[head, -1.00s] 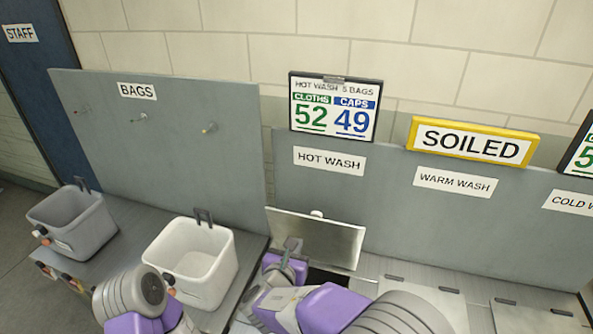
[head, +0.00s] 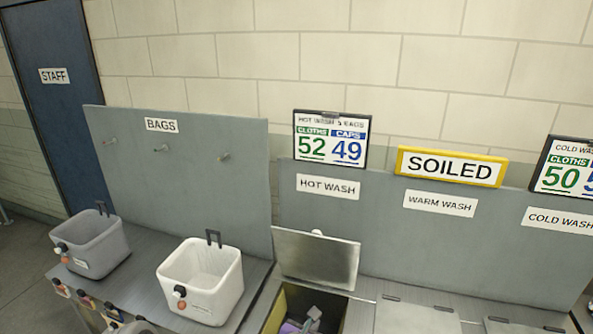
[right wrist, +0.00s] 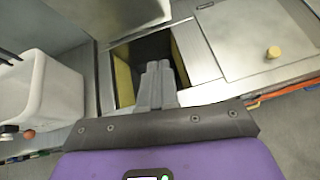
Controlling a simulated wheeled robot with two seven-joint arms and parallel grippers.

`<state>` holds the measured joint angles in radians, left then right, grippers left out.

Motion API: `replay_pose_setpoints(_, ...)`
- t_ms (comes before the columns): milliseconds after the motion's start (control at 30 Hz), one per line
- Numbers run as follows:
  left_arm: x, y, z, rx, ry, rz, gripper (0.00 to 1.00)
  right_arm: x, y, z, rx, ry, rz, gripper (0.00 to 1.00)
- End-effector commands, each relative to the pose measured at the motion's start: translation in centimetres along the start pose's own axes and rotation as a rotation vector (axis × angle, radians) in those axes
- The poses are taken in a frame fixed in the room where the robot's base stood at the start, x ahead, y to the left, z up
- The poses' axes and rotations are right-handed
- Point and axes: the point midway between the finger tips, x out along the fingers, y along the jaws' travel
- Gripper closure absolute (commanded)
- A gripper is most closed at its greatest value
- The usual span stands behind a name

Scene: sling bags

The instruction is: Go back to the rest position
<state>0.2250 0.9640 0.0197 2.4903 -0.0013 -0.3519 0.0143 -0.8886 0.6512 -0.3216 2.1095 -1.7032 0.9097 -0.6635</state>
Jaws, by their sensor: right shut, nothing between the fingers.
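My right gripper (head: 313,316) shows at the bottom of the head view, in front of the open hatch under the HOT WASH label. In the right wrist view its grey fingers (right wrist: 157,72) are shut together and empty, over the dark hatch opening (right wrist: 150,48). I cannot tell whether the fingertips are above or inside the opening. A small grey part at the bottom left of the head view seems to be my left arm. My left gripper is not in view.
The raised hatch lid (head: 316,258) leans against the grey panel. A white bin (head: 200,282) and a grey bin (head: 90,243) stand left on the counter. Closed lids (head: 415,317) lie to the right. A SOILED sign (head: 451,167) tops the panel.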

Motion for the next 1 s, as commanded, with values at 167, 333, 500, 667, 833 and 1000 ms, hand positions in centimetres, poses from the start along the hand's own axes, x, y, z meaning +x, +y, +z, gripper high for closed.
replay_pose_setpoints(167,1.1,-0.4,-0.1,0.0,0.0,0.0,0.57,2.7,-3.8,-6.4,0.131,0.2,-0.112,1.0)
replay_pose_setpoints(333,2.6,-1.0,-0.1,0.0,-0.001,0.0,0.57,4.3,-8.9,-15.8,0.385,0.477,-0.304,1.0)
replay_pose_setpoints(500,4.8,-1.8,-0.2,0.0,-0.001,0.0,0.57,3.3,-13.5,-27.6,0.871,0.796,-0.634,1.0)
replay_pose_setpoints(667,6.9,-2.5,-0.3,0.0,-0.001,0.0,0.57,1.8,-14.8,-35.3,1.431,0.945,-0.985,1.0)
replay_pose_setpoints(833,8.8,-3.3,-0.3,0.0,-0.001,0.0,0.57,2.4,-15.5,-39.8,2.031,0.874,-1.337,1.0)
replay_pose_setpoints(1000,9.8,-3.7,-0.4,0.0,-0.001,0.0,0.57,3.8,-17.0,-41.9,2.432,0.669,-1.552,1.0)
